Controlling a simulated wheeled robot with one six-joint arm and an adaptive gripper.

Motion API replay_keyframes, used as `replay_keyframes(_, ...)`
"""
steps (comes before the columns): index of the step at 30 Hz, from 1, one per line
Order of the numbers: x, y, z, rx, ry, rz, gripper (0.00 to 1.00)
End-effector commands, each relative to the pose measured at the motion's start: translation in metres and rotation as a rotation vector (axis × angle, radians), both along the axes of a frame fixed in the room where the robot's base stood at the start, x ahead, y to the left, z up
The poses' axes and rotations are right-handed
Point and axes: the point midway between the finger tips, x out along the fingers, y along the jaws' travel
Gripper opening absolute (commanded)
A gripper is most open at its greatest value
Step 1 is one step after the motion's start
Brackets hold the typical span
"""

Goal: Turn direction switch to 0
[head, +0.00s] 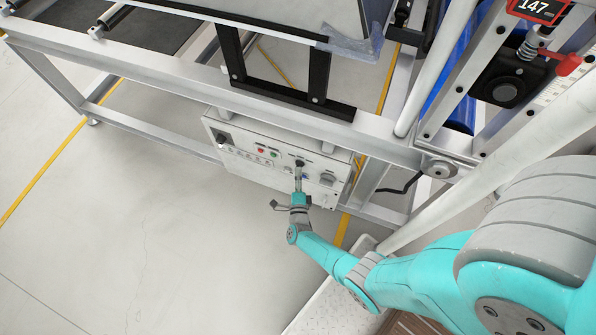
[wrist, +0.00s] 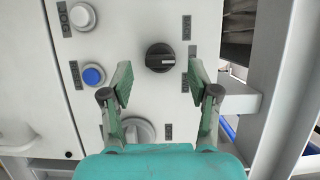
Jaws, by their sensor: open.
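A black rotary switch (wrist: 160,57) sits on the white control panel (wrist: 140,25). I cannot tell whether either finger touches the knob.
A pale grey knob (wrist: 138,129) is partly hidden behind my gripper. A blue button (wrist: 93,75) and a white button (wrist: 82,17) are at the left. The control box (head: 240,165) hangs under a metal frame (head: 170,75). Open floor (head: 150,230) lies in front.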

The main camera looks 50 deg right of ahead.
Motion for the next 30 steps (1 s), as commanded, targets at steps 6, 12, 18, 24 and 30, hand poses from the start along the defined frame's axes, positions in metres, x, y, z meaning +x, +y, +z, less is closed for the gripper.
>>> replay_keyframes(6, -0.026, 0.030, -0.001, 0.001, 0.001, 0.006, 0.60)
replay_keyframes(12, -0.045, 0.051, -0.001, 0.000, 0.001, 0.006, 0.60)
replay_keyframes(18, -0.057, 0.064, 0.000, 0.000, 0.001, 0.004, 0.60)
replay_keyframes(24, -0.063, 0.069, 0.000, 0.000, 0.001, 0.002, 0.60)
replay_keyframes(30, -0.063, 0.070, 0.000, 0.000, 0.001, 0.001, 0.60)
